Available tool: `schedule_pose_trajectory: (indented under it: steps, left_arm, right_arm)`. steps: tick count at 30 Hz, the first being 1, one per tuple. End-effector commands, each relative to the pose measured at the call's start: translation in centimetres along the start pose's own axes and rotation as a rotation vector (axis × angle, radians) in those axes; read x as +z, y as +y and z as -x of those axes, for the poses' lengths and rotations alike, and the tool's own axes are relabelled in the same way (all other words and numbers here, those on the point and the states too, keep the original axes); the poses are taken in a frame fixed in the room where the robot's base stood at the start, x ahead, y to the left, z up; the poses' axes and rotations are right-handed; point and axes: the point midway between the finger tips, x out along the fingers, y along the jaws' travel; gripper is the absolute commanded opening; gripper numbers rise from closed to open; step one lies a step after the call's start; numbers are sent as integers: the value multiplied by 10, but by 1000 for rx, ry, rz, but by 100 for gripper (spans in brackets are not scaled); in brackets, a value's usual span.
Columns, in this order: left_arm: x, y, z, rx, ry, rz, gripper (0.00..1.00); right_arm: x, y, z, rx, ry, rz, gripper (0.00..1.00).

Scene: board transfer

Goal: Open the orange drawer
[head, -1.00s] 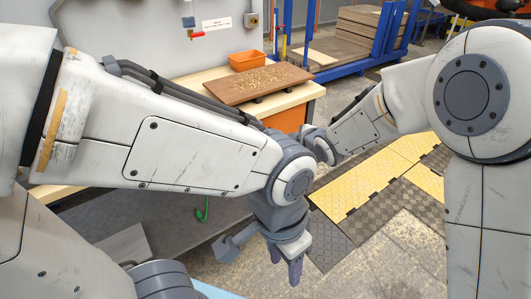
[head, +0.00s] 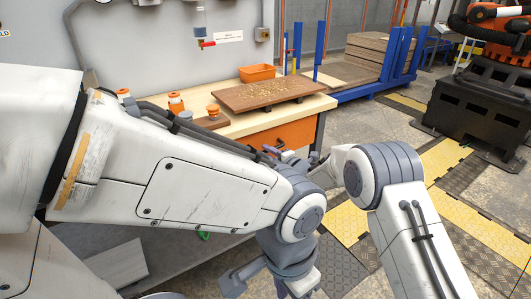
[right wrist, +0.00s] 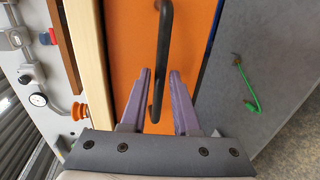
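The orange drawer (head: 292,133) is in the front of the workbench, in the middle of the head view. In the right wrist view its orange front (right wrist: 120,45) fills the middle and appears closed. A black bar handle (right wrist: 163,50) runs along it. My right gripper (right wrist: 160,73) is open, its two purple fingers on either side of the handle, with gaps still visible. In the head view the right gripper (head: 274,150) is at the drawer front, partly hidden by my left arm. My left gripper (head: 298,285) points down at the bottom edge, its fingertips cut off.
A brown board (head: 270,93) with small bits on it lies on the bench top (head: 235,126). An orange bin (head: 257,72) stands behind it. Orange-capped containers (head: 176,102) stand to the left. A blue-framed rack (head: 385,62) is behind. Floor right of the bench is open.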

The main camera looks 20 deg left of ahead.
Motion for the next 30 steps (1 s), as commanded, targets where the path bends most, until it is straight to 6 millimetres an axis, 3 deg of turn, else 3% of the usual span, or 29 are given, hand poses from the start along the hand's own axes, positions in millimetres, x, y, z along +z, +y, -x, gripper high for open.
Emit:
schedule_pose_trajectory:
  steps: [6, 17, 19, 20, 30]
  left_arm:
    - [0, 0, -1, 0, 0, 0, 50]
    - [0, 0, -1, 0, 0, 0, 50]
    - [0, 0, -1, 0, 0, 0, 50]
    - [0, 0, -1, 0, 0, 0, 50]
    - [0, 0, -1, 0, 0, 0, 50]
  right_arm:
    - [-1, 0, -18, 0, 1, 0, 29]
    - [0, 0, -21, -1, 0, 0, 29]
    - [0, 0, -21, -1, 0, 0, 2]
    - [0, 0, -21, -1, 0, 0, 0]
    - [0, 0, -20, -1, 0, -1, 0]
